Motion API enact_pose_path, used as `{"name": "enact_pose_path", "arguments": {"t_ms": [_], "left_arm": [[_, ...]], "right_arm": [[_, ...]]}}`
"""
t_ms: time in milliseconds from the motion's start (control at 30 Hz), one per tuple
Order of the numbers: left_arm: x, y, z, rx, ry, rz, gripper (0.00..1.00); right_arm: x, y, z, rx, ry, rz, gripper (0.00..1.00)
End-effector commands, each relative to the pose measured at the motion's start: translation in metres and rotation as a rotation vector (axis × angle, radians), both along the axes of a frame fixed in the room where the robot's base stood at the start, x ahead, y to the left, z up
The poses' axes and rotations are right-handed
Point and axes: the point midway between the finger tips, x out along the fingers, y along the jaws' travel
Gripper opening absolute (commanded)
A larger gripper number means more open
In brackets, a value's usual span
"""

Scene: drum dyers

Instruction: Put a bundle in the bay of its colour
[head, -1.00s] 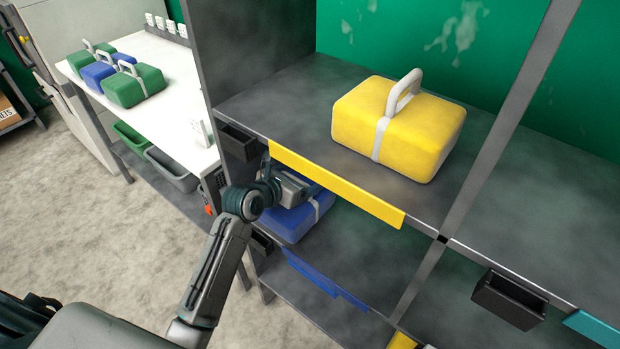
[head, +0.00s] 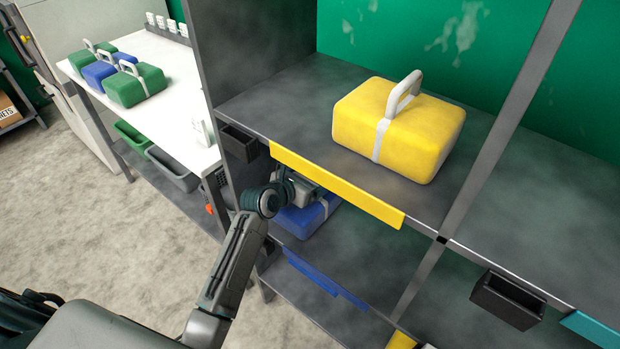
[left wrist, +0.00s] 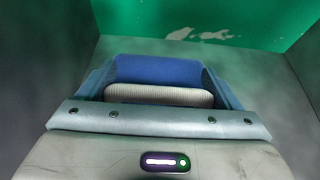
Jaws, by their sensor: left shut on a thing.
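A blue bundle (head: 308,215) with a pale strap is inside the lower bay, whose front edge carries a blue strip (head: 325,279). My left gripper (head: 312,192) reaches into that bay under the upper shelf and is shut on the bundle's handle. In the left wrist view the pale handle (left wrist: 158,96) lies between the fingers, with the blue bundle (left wrist: 158,70) behind it. I cannot tell whether the bundle's underside touches the shelf. A yellow bundle (head: 398,128) sits upright in the upper bay with the yellow strip (head: 335,187). My right gripper is not in view.
Two green bundles (head: 135,88) and a blue bundle (head: 98,71) stand on the white table (head: 185,107) at left. Small black boxes (head: 238,142) stick out from the rack front. Open floor (head: 90,215) lies at lower left.

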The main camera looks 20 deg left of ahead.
Motion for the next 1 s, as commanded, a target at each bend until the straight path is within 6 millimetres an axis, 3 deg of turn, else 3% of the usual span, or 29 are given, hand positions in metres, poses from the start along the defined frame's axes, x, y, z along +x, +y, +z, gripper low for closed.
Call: {"name": "enact_pose_path", "arguments": {"t_ms": [100,433,800,1000], "left_arm": [[0.000,0.000,-0.001,0.000,0.001,0.000,1.00],[-0.008,0.003,0.004,0.002,0.002,0.000,1.00],[-0.073,0.027,0.033,0.004,0.001,0.000,1.00],[-0.098,0.036,0.044,0.002,0.001,-0.001,1.00]], "right_arm": [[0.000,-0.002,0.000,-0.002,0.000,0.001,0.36],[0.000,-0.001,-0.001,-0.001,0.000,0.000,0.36],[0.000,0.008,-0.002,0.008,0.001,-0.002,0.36],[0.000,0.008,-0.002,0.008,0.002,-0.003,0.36]]}}
